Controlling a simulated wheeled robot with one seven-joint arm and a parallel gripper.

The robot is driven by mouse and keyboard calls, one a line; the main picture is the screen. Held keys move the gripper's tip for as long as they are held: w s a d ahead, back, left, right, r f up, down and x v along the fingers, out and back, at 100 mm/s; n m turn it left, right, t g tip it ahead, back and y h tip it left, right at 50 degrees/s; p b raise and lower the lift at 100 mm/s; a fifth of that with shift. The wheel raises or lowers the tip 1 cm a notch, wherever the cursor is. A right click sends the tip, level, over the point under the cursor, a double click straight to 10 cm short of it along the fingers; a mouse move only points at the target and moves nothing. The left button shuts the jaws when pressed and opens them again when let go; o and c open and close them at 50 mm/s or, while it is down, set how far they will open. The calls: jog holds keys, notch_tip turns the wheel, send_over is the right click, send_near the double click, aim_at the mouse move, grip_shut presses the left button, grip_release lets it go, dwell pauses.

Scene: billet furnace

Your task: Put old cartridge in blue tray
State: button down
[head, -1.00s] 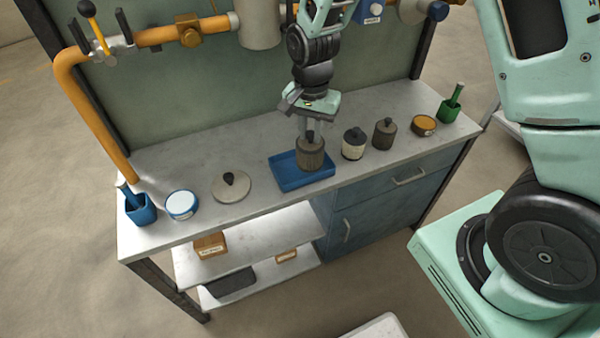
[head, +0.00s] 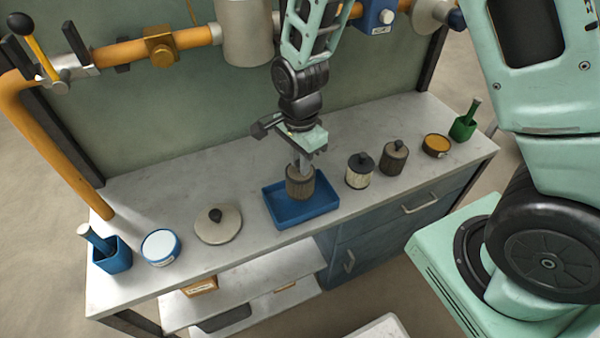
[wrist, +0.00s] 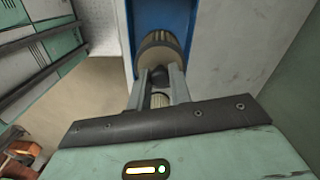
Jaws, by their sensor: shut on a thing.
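My gripper (head: 301,165) points down over the blue tray (head: 320,209) and is shut on the knob of a brown, ribbed cartridge (head: 300,185). A cream cartridge with a dark top (head: 359,172) and another brown cartridge (head: 394,158) stand on the bench right of the tray.
A round lid with a dark knob (head: 218,226), a blue-rimmed tin (head: 161,247) and a blue pot with a brush (head: 112,255) stand left of the tray. A pipe (head: 190,42) runs behind.

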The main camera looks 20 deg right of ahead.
jog(key=shift+f, duration=2.1)
jog(key=c, duration=1.3)
grip_release()
jog(key=shift+f, duration=0.15)
notch_tip(320, 180, up, 12)
jog(key=shift+f, duration=0.1)
jog(key=shift+s+a+r, duration=0.15)
jog(key=shift+r, duration=0.2)
jog(key=s+a+r+n, duration=0.2)
jog(key=s+n, duration=0.4)
jog(key=n, duration=0.1)
jog(key=s+a+r+n, duration=0.2)
jog(key=s+n, duration=0.5)
jog(key=n, duration=0.1)
jog(key=s+a+r+n, duration=0.2)
jog(key=s+r+n, duration=0.1)
jog(key=s+n, duration=0.3)
jog(key=shift+s+r+n+y, duration=0.1)
jog(key=shift+s+n+y, duration=0.25)
jog(key=shift+n, duration=0.55)
